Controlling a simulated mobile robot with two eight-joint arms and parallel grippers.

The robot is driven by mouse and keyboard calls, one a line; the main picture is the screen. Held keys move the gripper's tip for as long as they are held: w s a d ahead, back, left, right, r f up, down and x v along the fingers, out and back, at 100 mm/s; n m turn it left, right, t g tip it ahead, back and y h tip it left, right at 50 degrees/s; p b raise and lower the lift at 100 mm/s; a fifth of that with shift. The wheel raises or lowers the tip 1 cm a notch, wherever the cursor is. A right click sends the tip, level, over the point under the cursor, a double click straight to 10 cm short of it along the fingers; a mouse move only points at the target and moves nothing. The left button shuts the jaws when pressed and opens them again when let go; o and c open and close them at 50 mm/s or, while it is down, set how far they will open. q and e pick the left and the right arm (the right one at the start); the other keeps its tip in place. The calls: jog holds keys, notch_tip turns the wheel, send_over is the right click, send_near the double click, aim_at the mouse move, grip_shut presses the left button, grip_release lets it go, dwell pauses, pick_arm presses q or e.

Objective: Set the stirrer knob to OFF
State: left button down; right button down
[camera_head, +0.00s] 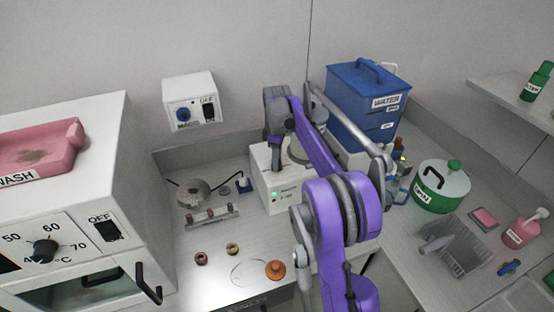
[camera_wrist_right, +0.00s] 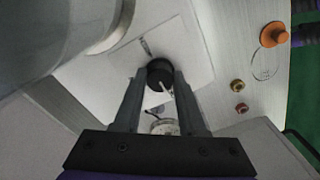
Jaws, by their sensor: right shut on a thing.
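The stirrer is a white box (camera_head: 272,196) with a green light and small print on its front, standing on the bench in the middle of the head view. Its black round knob (camera_wrist_right: 160,74), with a white pointer line, shows in the right wrist view on a pale panel. My right gripper (camera_wrist_right: 160,85) is shut on this knob, one finger on each side. In the head view my right gripper (camera_head: 275,150) reaches down onto the top of the box and hides the knob. A dark mark (camera_wrist_right: 146,47) is on the panel beside the knob; I cannot read it. My left gripper is not in view.
A blue WATER container (camera_head: 362,105) stands behind my right arm. A white wall box (camera_head: 190,100) with a blue knob and switch is at left, above a round metal piece (camera_head: 194,194). An orange stopper (camera_head: 275,269) and small rings lie in front. A green pot (camera_head: 441,190) is right.

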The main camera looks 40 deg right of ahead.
jog(key=shift+c, duration=2.3)
grip_release()
jog(key=shift+r, duration=0.1)
notch_tip(320, 180, up, 11)
jog(key=p, duration=0.1)
jog(key=shift+f, duration=0.2)
